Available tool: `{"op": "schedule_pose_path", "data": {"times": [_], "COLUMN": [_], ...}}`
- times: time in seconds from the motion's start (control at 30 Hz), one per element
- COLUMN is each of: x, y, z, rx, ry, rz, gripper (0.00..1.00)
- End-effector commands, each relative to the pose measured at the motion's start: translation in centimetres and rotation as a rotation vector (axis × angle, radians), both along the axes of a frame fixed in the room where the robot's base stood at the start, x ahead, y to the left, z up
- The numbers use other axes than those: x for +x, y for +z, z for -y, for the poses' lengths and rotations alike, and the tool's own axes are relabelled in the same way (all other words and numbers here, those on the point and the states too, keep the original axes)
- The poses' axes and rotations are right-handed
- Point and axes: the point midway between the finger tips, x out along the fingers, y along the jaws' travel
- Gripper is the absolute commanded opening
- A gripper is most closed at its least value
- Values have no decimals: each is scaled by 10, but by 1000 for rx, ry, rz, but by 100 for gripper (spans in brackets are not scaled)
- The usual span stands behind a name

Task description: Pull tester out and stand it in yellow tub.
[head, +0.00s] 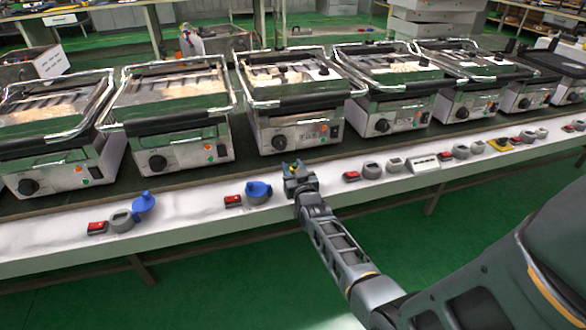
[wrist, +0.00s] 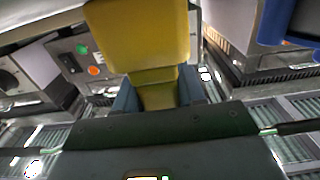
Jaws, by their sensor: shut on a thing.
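My gripper (head: 297,172) is over the white front ledge, in front of the middle press. In the wrist view its blue-grey fingers (wrist: 158,90) are shut on a yellow, blocky thing with a narrower lower part, which looks like the tester (wrist: 140,40). Only a small yellow patch of it shows between the fingers in the head view. A small yellow item (head: 498,145) with a grey top lies on the ledge far to the right; I cannot tell whether it is the yellow tub.
Several contact-grill machines (head: 295,130) stand in a row behind the ledge (head: 60,235). Red, grey and blue small items line the ledge, among them a blue one (head: 258,190) left of my gripper. The green floor in front is open.

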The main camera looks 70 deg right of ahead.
Motion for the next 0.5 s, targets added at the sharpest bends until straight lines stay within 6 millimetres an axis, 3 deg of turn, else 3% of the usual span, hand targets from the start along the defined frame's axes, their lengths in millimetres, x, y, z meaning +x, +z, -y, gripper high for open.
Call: {"op": "schedule_pose_path", "data": {"times": [0.5], "x": [0], "y": [-13], "z": [0], "rx": [-1], "ry": [0], "rz": [1], "gripper": [8]}}
